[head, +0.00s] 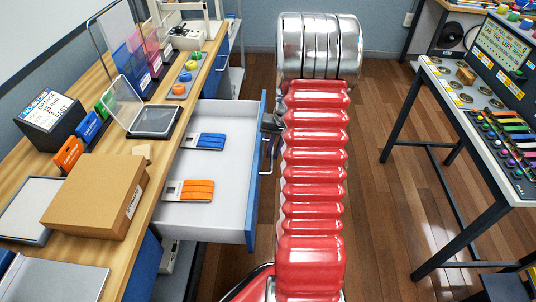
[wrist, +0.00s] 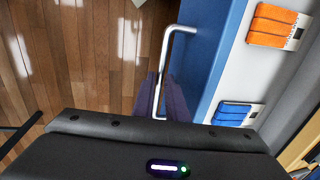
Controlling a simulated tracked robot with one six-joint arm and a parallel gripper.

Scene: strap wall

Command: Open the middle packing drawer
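The middle packing drawer (head: 226,170) stands pulled far out from the wooden bench, with a white inside and a blue front (head: 256,150). In the wrist view the blue front (wrist: 215,60) runs down the right of centre. Its silver bar handle (head: 267,158) also shows in the wrist view (wrist: 165,50). My gripper (head: 270,128) is at the far end of the handle. In the wrist view its dark fingers (wrist: 165,97) lie close on both sides of the bar and look shut on it. My arm hides part of the gripper in the head view.
An orange strap pack (head: 190,190) and a blue strap pack (head: 205,142) lie in the drawer. A cardboard box (head: 97,197) and a clear-lidded case (head: 152,120) sit on the bench (head: 190,85). A dark-legged table (head: 455,120) stands right; wooden floor (head: 380,210) lies between.

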